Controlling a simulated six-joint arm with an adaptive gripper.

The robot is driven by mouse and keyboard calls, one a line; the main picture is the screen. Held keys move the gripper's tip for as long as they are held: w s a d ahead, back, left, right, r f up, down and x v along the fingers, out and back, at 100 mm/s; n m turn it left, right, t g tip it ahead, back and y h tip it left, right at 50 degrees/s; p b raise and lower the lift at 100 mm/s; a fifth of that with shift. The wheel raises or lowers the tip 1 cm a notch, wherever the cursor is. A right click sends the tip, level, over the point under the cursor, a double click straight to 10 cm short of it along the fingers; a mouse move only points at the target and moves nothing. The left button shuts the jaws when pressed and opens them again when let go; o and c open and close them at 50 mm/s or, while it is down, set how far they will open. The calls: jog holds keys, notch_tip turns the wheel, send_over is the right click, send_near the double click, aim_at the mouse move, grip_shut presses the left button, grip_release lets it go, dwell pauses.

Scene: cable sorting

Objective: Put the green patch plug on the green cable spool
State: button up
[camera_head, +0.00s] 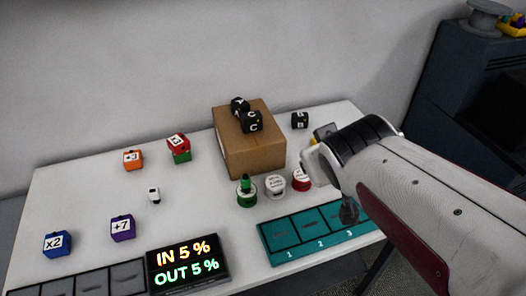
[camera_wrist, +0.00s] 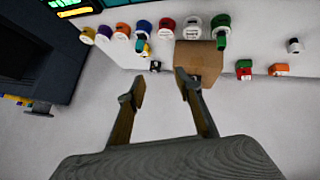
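The green cable spool (camera_head: 246,197) stands on the white table in front of the cardboard box. The green patch plug (camera_head: 245,183) stands upright on top of it. In the wrist view the green spool (camera_wrist: 221,21) is at the upper right, with the green plug (camera_wrist: 221,41) at it. My gripper (camera_wrist: 160,84) is open, its two fingers apart with nothing between them. It is away from the spool and plug. In the head view my arm covers the right side of the table, and the fingers are not clearly seen.
A cardboard box (camera_head: 253,157) with black cubes on top stands behind the spools. White (camera_head: 274,187) and red (camera_head: 301,182) spools stand to the right of the green one. A teal numbered tray (camera_head: 275,247) and a display (camera_head: 187,266) lie in front. Coloured cubes stand at left.

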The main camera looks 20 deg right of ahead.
jog(key=s+a+f+g+y, duration=0.1)
jog(key=s+a+g+y, duration=0.1)
jog(key=s+a, duration=0.8)
jog(key=shift+s+a+f+g+y, duration=0.15)
jog(key=shift+s+f+g+y, duration=0.2)
jog(key=shift+s+y, duration=0.5)
